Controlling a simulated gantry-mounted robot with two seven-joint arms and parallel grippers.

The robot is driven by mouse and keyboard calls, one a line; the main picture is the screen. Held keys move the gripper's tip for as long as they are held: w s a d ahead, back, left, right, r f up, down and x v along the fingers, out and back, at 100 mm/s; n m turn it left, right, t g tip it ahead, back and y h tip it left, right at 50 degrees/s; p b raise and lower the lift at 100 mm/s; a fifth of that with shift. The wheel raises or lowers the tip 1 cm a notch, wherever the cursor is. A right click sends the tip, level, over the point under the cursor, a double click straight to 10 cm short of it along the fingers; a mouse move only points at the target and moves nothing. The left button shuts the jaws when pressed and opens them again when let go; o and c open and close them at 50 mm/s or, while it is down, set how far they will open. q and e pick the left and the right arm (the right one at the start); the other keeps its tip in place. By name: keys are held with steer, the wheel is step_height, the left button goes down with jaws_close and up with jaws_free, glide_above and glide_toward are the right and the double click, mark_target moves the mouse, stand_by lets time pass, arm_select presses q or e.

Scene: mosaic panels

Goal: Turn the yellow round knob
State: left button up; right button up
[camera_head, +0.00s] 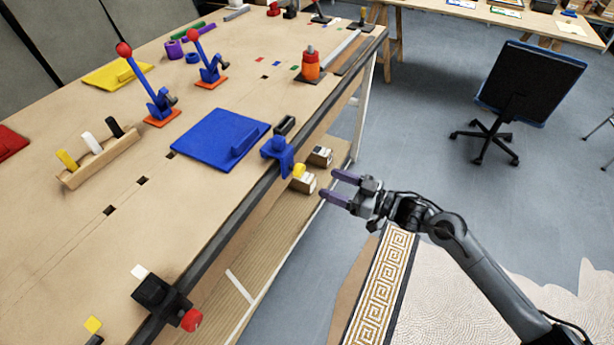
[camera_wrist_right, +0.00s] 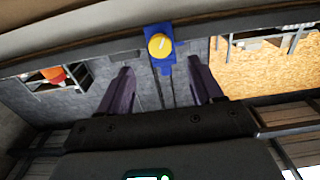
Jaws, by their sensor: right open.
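The yellow round knob (camera_head: 299,171) is on the front side of the blue bracket (camera_head: 279,153) at the table's front edge. In the right wrist view the knob (camera_wrist_right: 159,46) faces me on its blue mount (camera_wrist_right: 164,66), with a thin pale line across its face. My right gripper (camera_head: 331,185) is open and empty, its purple fingers pointing at the knob from the right with a gap between. In the wrist view the knob shows between and beyond the fingertips. My left gripper is out of view.
A blue panel (camera_head: 220,138) lies on the wooden table (camera_head: 70,240) behind the bracket. A red knob on a black block (camera_head: 160,292) sits along the edge to the lower left. Whitish boxes (camera_head: 320,156) stand below the edge. The floor around my arm is open; an office chair (camera_head: 528,88) stands farther right.

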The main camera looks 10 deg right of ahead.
mark_target(302, 173)
steer(key=b+x, duration=0.1)
steer(key=x, duration=0.5)
steer(key=shift+w+a, duration=0.25)
steer(key=shift+w+a+b, duration=0.3)
steer(key=shift+w+a, duration=0.1)
steer(key=shift+a, duration=0.2)
steer(key=c, duration=1)
steer(key=shift+c, duration=0.3)
